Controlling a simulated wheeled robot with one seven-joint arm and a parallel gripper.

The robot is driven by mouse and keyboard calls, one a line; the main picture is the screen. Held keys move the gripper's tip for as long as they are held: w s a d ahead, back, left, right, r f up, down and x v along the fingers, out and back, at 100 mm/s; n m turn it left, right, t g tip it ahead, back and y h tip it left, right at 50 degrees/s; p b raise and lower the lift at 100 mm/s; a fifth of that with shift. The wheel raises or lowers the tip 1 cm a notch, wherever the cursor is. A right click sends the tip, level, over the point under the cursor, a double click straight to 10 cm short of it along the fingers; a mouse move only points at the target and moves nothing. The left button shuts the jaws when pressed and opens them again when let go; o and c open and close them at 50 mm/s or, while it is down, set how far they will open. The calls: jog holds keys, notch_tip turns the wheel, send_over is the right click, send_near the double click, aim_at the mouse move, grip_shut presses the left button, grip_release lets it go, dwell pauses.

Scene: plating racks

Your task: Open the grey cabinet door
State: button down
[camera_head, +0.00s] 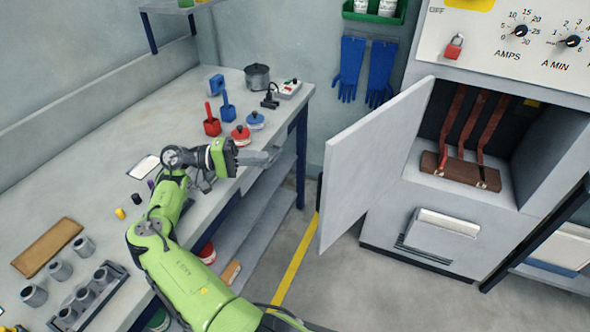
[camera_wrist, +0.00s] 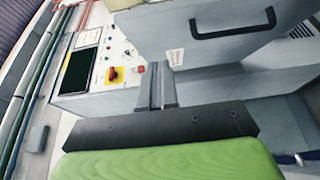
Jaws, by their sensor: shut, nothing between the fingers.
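The grey cabinet door (camera_head: 365,165) stands wide open, swung out to the left from the grey cabinet (camera_head: 425,215). The cabinet's inside shows dark reddish bars on a brown block (camera_head: 460,170). In the wrist view the door (camera_wrist: 180,40) fills the upper middle, with its black handle (camera_wrist: 233,24) on the face toward me. My gripper (camera_head: 278,154) is left of the door, over the right side of the workbench, apart from the door. Its fingers (camera_wrist: 155,72) are shut and empty.
The long workbench (camera_head: 105,140) on the left holds a pot (camera_head: 257,76), red and blue items, and grey cylinders in a rack (camera_head: 88,300). A control panel (camera_head: 510,40) with dials sits above the cabinet. Bare floor with a yellow line (camera_head: 295,262) lies between bench and cabinet.

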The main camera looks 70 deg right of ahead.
jog(key=a+b+x, duration=0.1)
jog(key=b+x, duration=0.1)
jog(key=x, duration=0.4)
jog(key=s+a+b+x, duration=0.1)
jog(key=b+x, duration=0.2)
jog(key=x, duration=0.3)
jog(key=shift+s+a, duration=0.25)
jog(key=shift+s, duration=0.1)
